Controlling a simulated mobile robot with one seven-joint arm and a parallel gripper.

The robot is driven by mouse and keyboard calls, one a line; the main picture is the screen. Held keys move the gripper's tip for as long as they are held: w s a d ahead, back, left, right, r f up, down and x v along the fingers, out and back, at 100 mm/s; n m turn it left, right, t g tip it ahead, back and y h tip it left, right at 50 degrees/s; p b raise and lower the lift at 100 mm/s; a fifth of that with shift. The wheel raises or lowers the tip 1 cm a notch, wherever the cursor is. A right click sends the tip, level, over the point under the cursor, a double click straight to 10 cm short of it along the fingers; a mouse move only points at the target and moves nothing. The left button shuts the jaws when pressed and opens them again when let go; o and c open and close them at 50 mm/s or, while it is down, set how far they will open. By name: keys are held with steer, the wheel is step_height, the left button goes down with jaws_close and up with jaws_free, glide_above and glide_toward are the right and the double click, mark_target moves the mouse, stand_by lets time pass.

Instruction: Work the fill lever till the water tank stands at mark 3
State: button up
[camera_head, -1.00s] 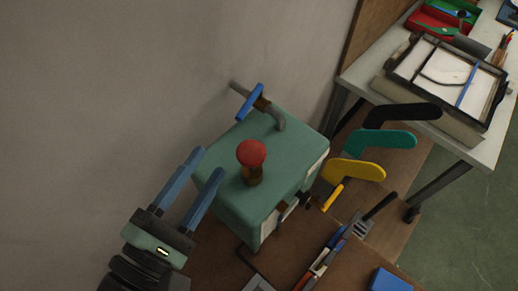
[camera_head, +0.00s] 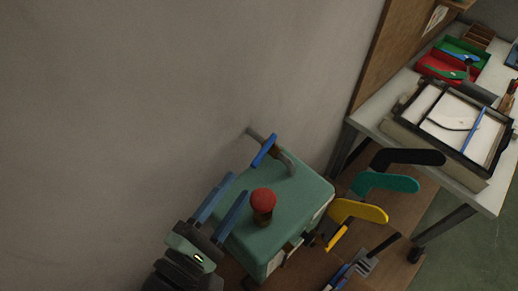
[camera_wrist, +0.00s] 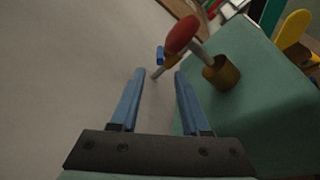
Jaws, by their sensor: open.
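A green box-shaped unit (camera_head: 290,215), apparently the water tank, stands by the wall. A red ball knob (camera_head: 262,200) on a brass base rises from its top. At its far side a grey pipe carries a blue-handled lever (camera_head: 264,150). No water level or mark is readable.
Black, teal and yellow flat boards (camera_head: 358,212) stand right of the unit. A white table (camera_head: 372,118) with a framed tray (camera_head: 408,98) and red and green bins (camera_head: 443,67) is at the right. The grey wall (camera_head: 130,120) is close on the left.

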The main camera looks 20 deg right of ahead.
mark_target(258, 155)
steer(key=p+x, duration=0.3)
steer(key=x, duration=0.6)
jaws_close()
stand_by(1.2)
